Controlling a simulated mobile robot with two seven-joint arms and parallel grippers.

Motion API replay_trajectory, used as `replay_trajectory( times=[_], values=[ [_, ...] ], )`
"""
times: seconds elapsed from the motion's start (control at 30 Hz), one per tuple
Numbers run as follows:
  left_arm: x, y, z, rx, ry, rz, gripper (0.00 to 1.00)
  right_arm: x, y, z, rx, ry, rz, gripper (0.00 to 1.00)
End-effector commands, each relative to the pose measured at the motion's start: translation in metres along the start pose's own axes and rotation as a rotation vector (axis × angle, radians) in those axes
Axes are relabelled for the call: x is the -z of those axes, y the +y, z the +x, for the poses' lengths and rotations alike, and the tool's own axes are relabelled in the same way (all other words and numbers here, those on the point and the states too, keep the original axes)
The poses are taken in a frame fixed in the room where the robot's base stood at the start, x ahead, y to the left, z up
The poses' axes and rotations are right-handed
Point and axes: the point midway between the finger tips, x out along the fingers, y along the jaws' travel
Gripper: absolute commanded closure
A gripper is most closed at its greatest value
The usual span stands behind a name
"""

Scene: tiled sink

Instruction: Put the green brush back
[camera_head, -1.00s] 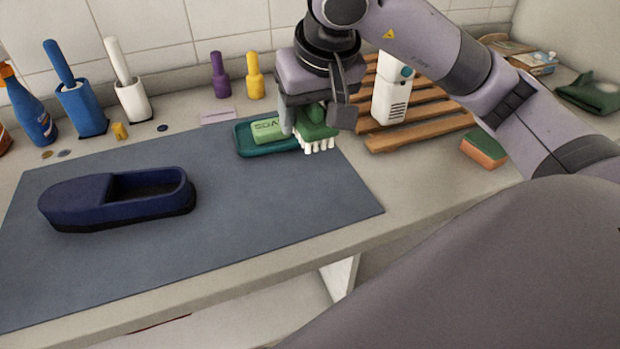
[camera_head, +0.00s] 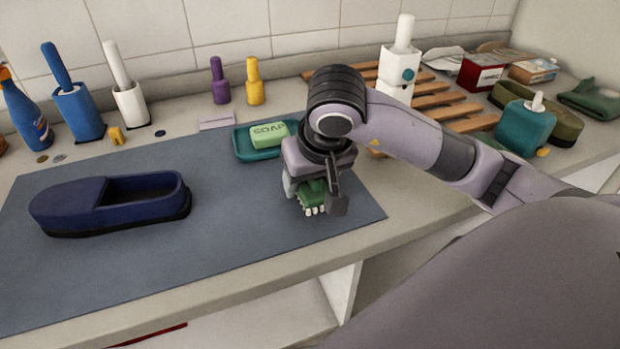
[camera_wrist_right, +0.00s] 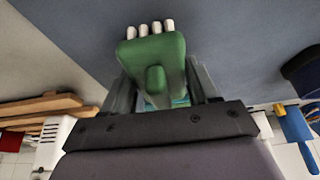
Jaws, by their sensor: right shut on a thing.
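The green brush (camera_head: 312,194) with white bristles is held in my right gripper (camera_head: 318,190), over the right part of the grey-blue mat (camera_head: 230,215). In the right wrist view the brush (camera_wrist_right: 155,62) sits between the two fingers of the gripper (camera_wrist_right: 160,85), bristles pointing away from the palm. The gripper is shut on it. Whether the bristles touch the mat cannot be told. The teal soap dish (camera_head: 243,144) with a green soap bar (camera_head: 269,135) lies just behind and left of the gripper. My left gripper is not in view.
A dark blue shoe (camera_head: 70,205) lies on the mat at left. A teal dispenser (camera_head: 525,130) is at right. Purple (camera_head: 219,82) and yellow (camera_head: 254,84) bottles stand near the wall.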

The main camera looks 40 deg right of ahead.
Motion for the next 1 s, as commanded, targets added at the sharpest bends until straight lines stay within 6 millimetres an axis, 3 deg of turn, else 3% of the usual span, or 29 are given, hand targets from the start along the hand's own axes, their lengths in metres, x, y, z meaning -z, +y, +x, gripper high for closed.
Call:
replay_trajectory(
  times=[0.37, 0.4, 0.47, 0.5, 0.87, 1.0],
  values=[
    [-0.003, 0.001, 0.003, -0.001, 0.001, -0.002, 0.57, -0.002, 0.000, 0.005, -0.001, 0.003, 0.000, 0.69],
    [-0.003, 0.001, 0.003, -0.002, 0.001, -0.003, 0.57, -0.002, 0.001, 0.005, -0.001, 0.002, 0.000, 0.37],
    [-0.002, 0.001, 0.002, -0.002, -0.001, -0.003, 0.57, -0.001, 0.000, 0.004, -0.001, 0.001, 0.000, 0.18],
    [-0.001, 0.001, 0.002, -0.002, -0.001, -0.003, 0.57, -0.001, 0.000, 0.004, -0.001, 0.001, 0.000, 0.15],
    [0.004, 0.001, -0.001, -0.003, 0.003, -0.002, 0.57, 0.000, 0.000, 0.000, 0.000, 0.000, 0.000, 0.15],
    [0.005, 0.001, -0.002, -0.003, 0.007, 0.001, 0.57, 0.001, 0.000, -0.017, 0.002, 0.006, -0.002, 0.15]
  ],
)
